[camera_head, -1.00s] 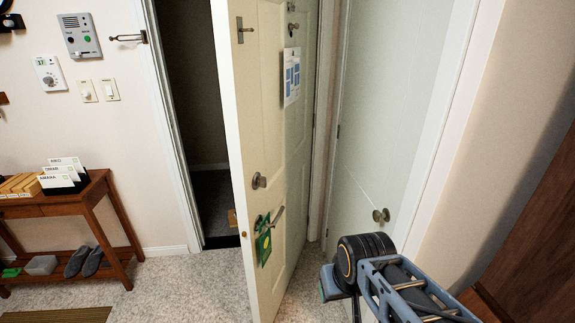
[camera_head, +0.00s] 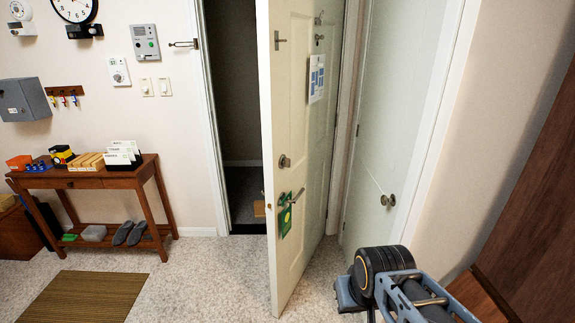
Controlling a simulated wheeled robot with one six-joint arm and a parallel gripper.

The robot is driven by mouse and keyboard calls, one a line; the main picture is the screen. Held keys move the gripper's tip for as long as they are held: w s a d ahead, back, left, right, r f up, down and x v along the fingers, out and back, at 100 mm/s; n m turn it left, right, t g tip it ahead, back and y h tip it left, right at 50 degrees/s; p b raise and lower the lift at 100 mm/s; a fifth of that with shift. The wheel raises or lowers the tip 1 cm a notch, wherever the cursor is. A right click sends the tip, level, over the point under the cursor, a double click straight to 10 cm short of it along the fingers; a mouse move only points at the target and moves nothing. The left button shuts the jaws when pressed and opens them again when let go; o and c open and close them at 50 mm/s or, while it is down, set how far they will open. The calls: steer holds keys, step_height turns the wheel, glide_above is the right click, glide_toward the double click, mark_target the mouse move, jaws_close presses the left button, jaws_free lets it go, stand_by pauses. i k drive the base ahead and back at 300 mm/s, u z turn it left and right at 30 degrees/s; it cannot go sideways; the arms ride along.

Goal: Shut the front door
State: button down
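The front door (camera_head: 300,215) is a cream panelled door standing ajar, swung into the room. Its free edge faces me, and the dark doorway (camera_head: 235,110) shows to its left. A round knob (camera_head: 284,161) sits at mid height on the door. Below it is a lever handle (camera_head: 298,196) with a green tag (camera_head: 285,218) hanging from it. My arm shows at the lower right, apart from the door and to its right. My gripper's fingers are not visible.
A second, pale door (camera_head: 378,130) with a knob (camera_head: 388,200) stands to the right, shut. A wooden console table (camera_head: 90,182) with several items stands against the left wall. A striped mat (camera_head: 82,296) lies before it. The speckled floor (camera_head: 215,275) left of the door is clear.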

mark_target(293, 129)
steer(key=u, duration=0.6)
steer(key=i, duration=1.2)
steer(key=z, duration=0.3)
